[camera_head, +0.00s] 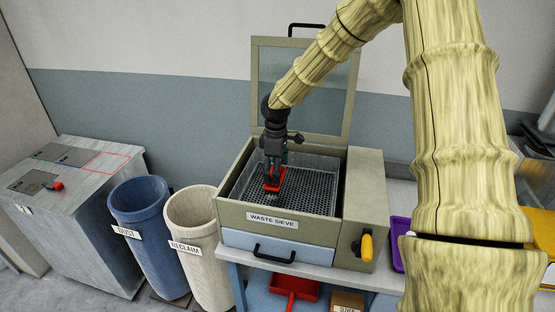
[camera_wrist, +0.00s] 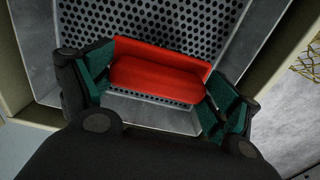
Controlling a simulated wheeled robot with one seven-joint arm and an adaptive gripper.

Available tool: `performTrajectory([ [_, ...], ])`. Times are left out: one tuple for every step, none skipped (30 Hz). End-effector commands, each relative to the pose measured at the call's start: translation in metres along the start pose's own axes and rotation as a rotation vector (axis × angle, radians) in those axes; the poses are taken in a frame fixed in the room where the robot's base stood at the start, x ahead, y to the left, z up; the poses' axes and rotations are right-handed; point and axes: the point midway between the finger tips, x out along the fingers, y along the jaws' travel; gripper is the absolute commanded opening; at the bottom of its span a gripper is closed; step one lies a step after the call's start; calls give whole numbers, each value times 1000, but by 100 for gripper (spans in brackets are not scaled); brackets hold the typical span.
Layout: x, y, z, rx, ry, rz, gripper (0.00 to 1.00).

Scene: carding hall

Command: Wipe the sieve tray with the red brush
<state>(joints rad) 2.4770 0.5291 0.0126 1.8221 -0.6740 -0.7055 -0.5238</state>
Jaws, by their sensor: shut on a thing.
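The waste sieve is an olive box with its lid raised, and its perforated metal sieve tray (camera_head: 314,193) lies inside. My gripper (camera_head: 273,178) is down inside the box, over the left part of the tray. It is shut on the red brush (camera_head: 274,181). In the wrist view, the red brush (camera_wrist: 158,71) lies between the green finger pads of my gripper (camera_wrist: 160,78), with the perforated sieve tray (camera_wrist: 190,22) beneath. The brush's underside is hidden, so I cannot tell whether it touches the tray.
A blue dust bin (camera_head: 140,204) and a cream reclaim bin (camera_head: 190,225) stand left of the sieve. A grey cabinet (camera_head: 75,170) with a small red object (camera_head: 56,186) is further left. A yellow handle (camera_head: 367,247) sticks out of the sieve's front right. A red pan (camera_head: 296,287) sits below.

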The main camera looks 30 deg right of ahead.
Motion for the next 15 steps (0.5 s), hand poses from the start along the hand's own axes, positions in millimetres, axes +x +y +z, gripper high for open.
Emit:
performTrajectory([
  [-9, 0, -1, -1, 0, 1, 67],
  [-12, 0, -2, -2, 0, 1, 67],
  [-15, 0, -2, -3, 0, 2, 67],
  [-18, 0, -3, -4, 0, 2, 67],
  [-20, 0, -3, -5, 0, 2, 67],
  [-22, -1, -4, -5, 0, 2, 67],
  [-23, -1, -4, -6, 0, 2, 67],
  [-24, -1, -4, -6, 0, 1, 67],
  [-25, -1, -4, -6, 0, 1, 67],
  [-25, -1, -4, -6, 0, 1, 67],
  [-25, -1, -4, -6, 0, 1, 67],
  [-24, -1, -4, -6, 0, 1, 67],
  [-24, -1, -4, -6, 0, 1, 67],
  [-24, -1, -4, -6, 0, 1, 67],
  [-24, -1, -4, -6, 0, 1, 67],
])
